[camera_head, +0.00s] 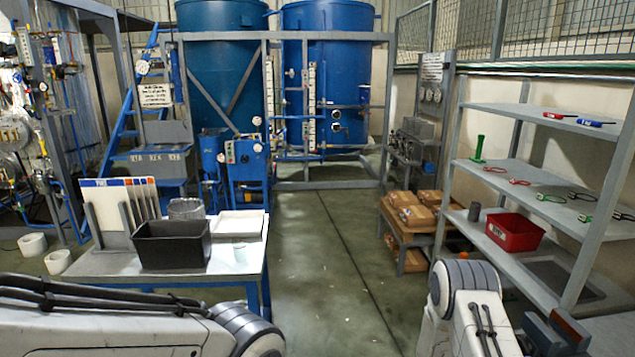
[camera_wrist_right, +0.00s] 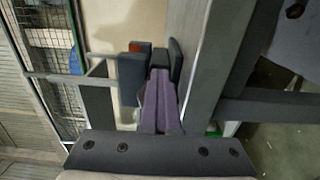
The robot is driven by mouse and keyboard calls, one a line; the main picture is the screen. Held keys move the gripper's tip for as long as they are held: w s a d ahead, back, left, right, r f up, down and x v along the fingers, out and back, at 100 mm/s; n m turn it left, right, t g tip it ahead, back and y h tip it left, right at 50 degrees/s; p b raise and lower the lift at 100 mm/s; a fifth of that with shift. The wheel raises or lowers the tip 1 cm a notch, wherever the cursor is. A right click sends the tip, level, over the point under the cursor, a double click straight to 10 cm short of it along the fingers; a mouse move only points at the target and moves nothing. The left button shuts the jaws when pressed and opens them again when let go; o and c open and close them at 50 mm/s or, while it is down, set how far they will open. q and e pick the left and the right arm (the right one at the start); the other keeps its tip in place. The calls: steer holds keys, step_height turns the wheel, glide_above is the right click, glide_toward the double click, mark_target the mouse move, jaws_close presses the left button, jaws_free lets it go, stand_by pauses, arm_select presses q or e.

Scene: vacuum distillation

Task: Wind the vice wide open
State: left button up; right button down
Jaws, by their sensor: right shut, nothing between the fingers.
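I cannot make out a vice for certain in either view. My right gripper (camera_wrist_right: 162,76) shows in the right wrist view with its purplish fingers side by side, shut and empty. Dark grey blocks (camera_wrist_right: 130,80), one with an orange-red patch, show around its far end; I cannot tell whether they belong to the gripper. In the head view a dark block with an orange-red patch (camera_head: 570,328) shows at the lower right, beside my right arm. My left arm crosses the lower left of the head view, and its gripper is out of frame.
Grey shelving (camera_head: 530,177) stands at the right, with a red bin (camera_head: 514,233) and small tools. A table at left holds a black bin (camera_head: 171,245), a white tray (camera_head: 238,224) and upright panels. Boxes (camera_head: 415,217) sit on a low rack. The middle floor is clear.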

steer(key=shift+w+r+p, duration=0.15)
steer(key=shift+r+p, duration=0.4)
steer(key=shift+r, duration=0.2)
steer(key=shift+w+r, duration=0.15)
steer(key=s+a+p, duration=0.1)
steer(key=a, duration=0.5)
steer(key=shift+s, duration=0.25)
stand_by(0.3)
